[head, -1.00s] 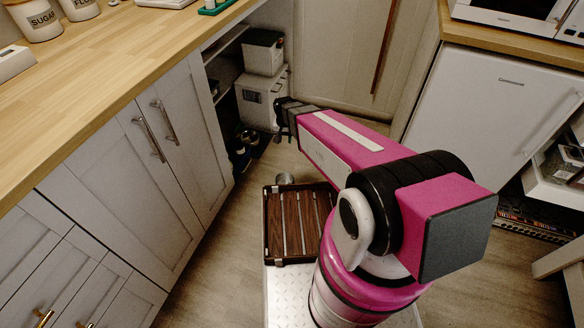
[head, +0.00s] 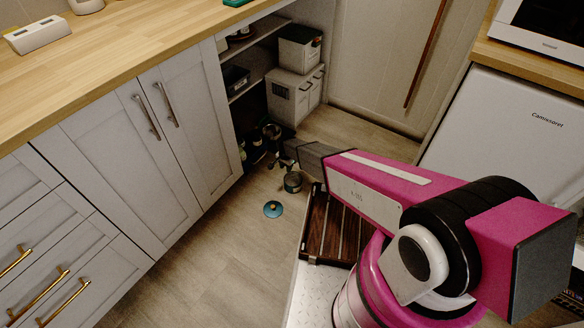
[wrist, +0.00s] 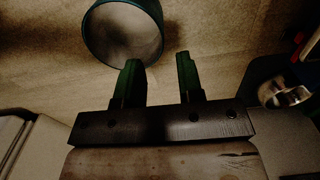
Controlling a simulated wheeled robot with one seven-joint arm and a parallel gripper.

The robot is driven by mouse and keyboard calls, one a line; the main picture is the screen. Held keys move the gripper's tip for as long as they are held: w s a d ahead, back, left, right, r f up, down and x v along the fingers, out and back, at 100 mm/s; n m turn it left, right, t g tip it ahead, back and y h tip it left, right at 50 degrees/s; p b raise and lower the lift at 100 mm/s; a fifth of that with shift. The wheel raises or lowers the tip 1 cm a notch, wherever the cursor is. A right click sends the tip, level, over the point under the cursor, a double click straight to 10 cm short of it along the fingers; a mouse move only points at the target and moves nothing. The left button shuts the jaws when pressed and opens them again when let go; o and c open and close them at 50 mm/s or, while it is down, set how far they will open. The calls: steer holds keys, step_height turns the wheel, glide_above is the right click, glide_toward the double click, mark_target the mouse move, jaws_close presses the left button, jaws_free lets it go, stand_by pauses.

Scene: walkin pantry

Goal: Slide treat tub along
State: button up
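A small round tub (head: 292,182) with a dark green side stands on the floor beside my gripper in the head view. What looks like the same tub (wrist: 122,35) shows in the wrist view as a teal-rimmed round shape with a pale face, just beyond the left finger. I cannot tell whether they touch. A flat teal disc with a knob, like a lid (head: 272,209), lies on the floor apart from the tub. My gripper (wrist: 158,62) is open, with nothing seen between its fingers. In the head view my gripper (head: 278,163) is low and partly hidden.
An open cabinet at the left back holds a grey-white box (head: 290,97), a smaller lidded box (head: 300,48) and dark items (head: 268,131) near the floor. Closed cabinet doors (head: 150,150) line the left. The floor (head: 205,245) in front of them is clear.

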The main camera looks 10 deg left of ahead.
mark_target(286, 181)
stand_by(0.3)
step_height(286, 181, down, 11)
steer(key=shift+r, duration=0.1)
stand_by(0.5)
jaws_close()
